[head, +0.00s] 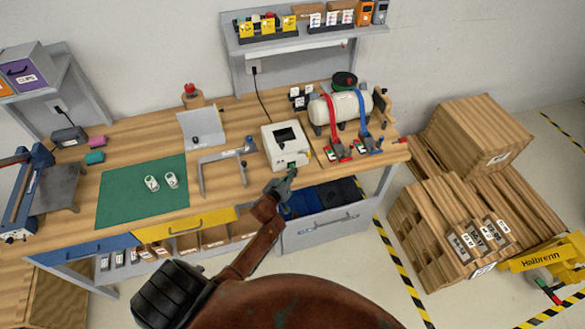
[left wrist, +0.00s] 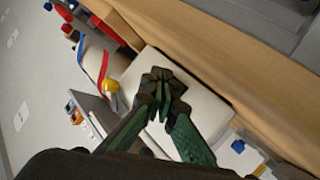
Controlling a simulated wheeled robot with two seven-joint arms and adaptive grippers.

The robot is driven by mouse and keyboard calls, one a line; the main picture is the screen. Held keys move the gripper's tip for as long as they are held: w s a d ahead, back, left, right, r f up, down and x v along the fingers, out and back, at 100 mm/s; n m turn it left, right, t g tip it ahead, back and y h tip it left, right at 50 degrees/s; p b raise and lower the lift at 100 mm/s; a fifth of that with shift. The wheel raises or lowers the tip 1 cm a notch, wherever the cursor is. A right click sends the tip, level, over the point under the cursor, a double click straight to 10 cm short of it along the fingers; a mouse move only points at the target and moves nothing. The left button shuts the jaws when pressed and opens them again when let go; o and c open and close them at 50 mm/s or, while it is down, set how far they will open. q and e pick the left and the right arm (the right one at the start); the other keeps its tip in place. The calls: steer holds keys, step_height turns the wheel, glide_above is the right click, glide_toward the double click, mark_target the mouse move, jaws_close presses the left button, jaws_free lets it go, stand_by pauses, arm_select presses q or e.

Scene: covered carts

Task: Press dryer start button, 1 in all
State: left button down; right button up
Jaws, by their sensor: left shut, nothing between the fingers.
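A white box-shaped device (head: 273,153), apparently the dryer, stands near the front edge of the wooden workbench. It has a dark window on top and small marks on its front face. My left gripper (head: 290,174) is shut and empty, with its fingertips right at the lower front of this device. I cannot tell whether they touch it. A small green spot shows by the fingertips, but I cannot tell whether it is the start button. In the left wrist view the shut fingers (left wrist: 160,82) lie over the white device (left wrist: 205,112) and hide part of it. My right gripper is not in view.
A white tank with red and blue straps (head: 327,112) stands right of the device. A grey clamp-like frame (head: 205,172) and a green mat (head: 120,195) lie to the left. A grey bin (head: 318,236) is below the bench. Wooden crates (head: 425,220) stand at the right.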

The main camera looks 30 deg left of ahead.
arm_select(q)
steer(key=shift+w+a, duration=0.25)
steer(key=shift+a, duration=0.1)
stand_by(0.6)
steer(key=shift+s+d+p, duration=0.4)
steer(key=shift+s+d, duration=0.2)
steer(key=shift+d, duration=0.15)
steer(key=shift+s+d, duration=0.3)
steer(key=shift+d, duration=0.1)
steer(key=shift+s+d+p, duration=0.85)
steer(key=shift+s+d, duration=0.5)
steer(key=shift+d, duration=0.15)
